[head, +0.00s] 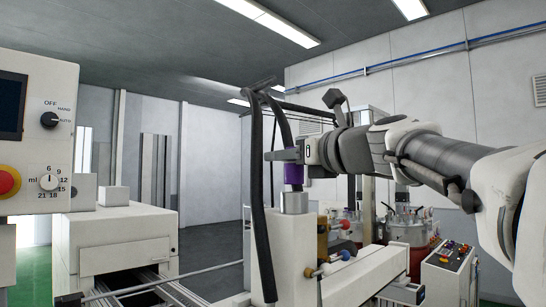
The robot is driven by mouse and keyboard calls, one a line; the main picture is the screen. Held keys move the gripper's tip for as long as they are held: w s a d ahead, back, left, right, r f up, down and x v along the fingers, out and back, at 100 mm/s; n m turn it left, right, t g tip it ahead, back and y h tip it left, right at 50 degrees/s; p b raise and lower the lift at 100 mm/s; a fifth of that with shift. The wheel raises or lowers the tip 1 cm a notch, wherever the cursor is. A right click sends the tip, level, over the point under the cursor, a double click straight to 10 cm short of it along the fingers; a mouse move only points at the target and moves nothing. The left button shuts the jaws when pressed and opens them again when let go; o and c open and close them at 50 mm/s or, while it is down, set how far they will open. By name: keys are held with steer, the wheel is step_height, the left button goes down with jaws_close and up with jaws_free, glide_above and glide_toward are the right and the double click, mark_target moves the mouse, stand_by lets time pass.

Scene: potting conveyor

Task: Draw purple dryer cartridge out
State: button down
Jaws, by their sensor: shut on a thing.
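The purple dryer cartridge (293,174) is in the middle of the head view, upright, just above a grey metal cylinder (294,202) on top of a white machine housing. My gripper (285,156) reaches in from the right and is shut on the cartridge near its upper part. The gripper covers the top of the cartridge. I cannot tell whether the cartridge's lower end is still inside the grey cylinder or just touching it.
A black hose (256,190) loops in front of and beside the cartridge. A control panel (38,135) with a red button stands at the left. A white conveyor housing (115,240) is at lower left. Pots with red and clear parts (403,225) and a button box (450,262) are at right.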

steer(key=shift+r, duration=0.2)
steer(key=shift+r+p, duration=1.3)
steer(key=shift+p, duration=0.1)
steer(key=shift+r, duration=0.1)
step_height(320, 180, up, 7)
stand_by(0.6)
stand_by(0.5)
